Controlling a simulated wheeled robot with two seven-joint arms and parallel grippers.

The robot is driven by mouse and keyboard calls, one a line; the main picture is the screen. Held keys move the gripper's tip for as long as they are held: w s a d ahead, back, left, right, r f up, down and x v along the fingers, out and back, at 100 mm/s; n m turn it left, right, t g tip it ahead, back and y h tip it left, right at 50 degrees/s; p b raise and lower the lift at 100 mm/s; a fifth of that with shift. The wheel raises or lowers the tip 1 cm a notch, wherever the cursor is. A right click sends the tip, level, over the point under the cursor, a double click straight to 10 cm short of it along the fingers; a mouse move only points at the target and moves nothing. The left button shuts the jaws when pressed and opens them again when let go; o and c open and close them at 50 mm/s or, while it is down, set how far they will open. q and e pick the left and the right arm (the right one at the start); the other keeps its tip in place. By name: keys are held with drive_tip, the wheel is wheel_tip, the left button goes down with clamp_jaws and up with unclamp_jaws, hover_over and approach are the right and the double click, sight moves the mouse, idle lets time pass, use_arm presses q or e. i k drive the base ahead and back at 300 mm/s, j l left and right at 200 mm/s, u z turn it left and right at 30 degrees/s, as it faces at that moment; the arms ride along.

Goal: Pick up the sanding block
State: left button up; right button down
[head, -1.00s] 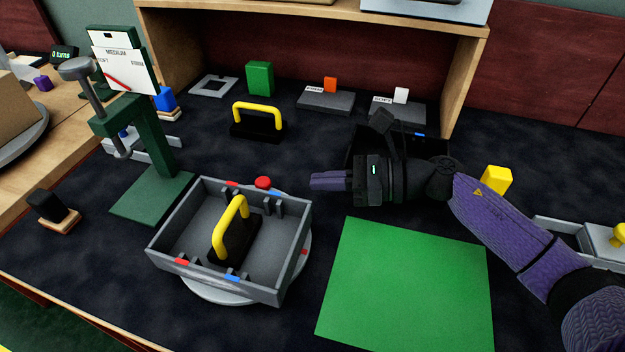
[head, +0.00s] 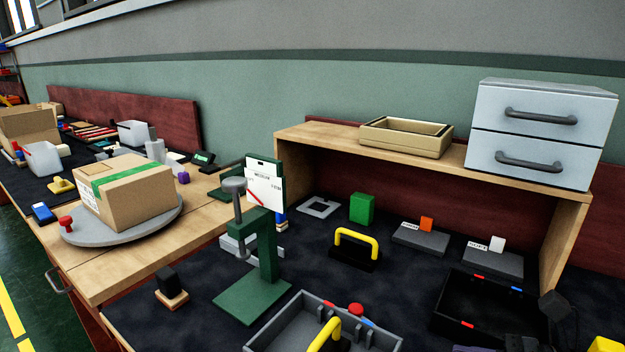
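A small black block on a wooden base (head: 171,287) stands on the dark table at the left, near its front edge. It may be the sanding block; no label shows. Another small block, blue on a pale base (head: 281,218), is partly hidden behind the green press. My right gripper (head: 468,349) shows only in part at the bottom right edge, in front of the black tray, far from the black block. Its fingers are cut off, so open or shut does not show. My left gripper is not in view.
A green press (head: 252,300) stands right of the black block. A grey divided tray (head: 385,340) holds a yellow-handled tool. A black tray (head: 450,300) lies at right. A carton (head: 130,195) sits on a round turntable (head: 150,232) at left. A shelf (head: 340,141) spans the back.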

sight(170, 292)
drive_tip(key=k+j, duration=1)
drive_tip(key=k, duration=0.15)
